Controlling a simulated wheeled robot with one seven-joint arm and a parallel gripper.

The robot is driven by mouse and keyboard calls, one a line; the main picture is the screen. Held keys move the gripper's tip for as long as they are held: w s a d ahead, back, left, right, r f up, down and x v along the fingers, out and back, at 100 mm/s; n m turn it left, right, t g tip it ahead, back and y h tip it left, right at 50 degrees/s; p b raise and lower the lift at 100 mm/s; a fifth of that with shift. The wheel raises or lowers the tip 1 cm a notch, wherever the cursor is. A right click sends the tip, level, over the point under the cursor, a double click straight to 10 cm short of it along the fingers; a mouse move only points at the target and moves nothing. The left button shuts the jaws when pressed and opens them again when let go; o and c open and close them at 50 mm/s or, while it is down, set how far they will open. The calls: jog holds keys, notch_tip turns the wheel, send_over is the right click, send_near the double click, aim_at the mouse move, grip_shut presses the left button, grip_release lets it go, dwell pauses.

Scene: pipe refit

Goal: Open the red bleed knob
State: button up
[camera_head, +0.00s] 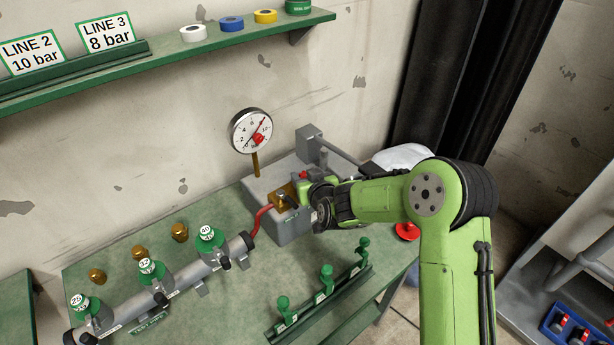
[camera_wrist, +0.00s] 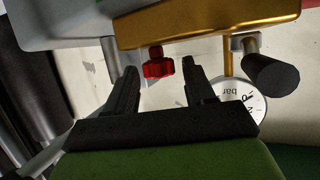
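The red bleed knob (camera_wrist: 158,65) hangs from the brass block (camera_wrist: 205,22) in the wrist view. It sits between the two black fingertips of my gripper (camera_wrist: 160,76), near their ends. The fingers are apart, and there is a gap on both sides of the knob. In the head view, a small red bit of the knob (camera_head: 304,174) shows beside the brass block (camera_head: 283,196). My gripper (camera_head: 308,186) is close to it there, with its fingers mostly hidden.
A round pressure gauge (camera_head: 252,131) stands on a brass stem behind the block. A black-handled lever (camera_wrist: 271,74) is right of the knob in the wrist view. A red hose (camera_head: 262,217) runs to the test pipe (camera_head: 190,274).

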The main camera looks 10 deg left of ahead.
jog(key=v, duration=1.5)
jog(key=shift+s+p, duration=0.3)
jog(key=shift+s, duration=0.05)
jog(key=shift+d+r, duration=0.1)
jog(key=shift+r, duration=0.05)
jog(key=s+d+r+m+g+h+p, duration=0.2)
jog(key=s+d+r+h, duration=0.45)
jog(key=d, duration=0.55)
jog(key=s+d+r+m+g, duration=0.2)
jog(key=s+d, duration=0.1)
jog(key=s, duration=0.5)
jog(key=s+d+r+m+g, duration=0.1)
jog(key=s+d+r+g, duration=0.1)
jog(key=s, duration=0.7)
jog(key=shift+d+r+m+p, duration=0.4)
jog(key=shift+d+r, duration=0.2)
jog(key=shift+d, duration=0.5)
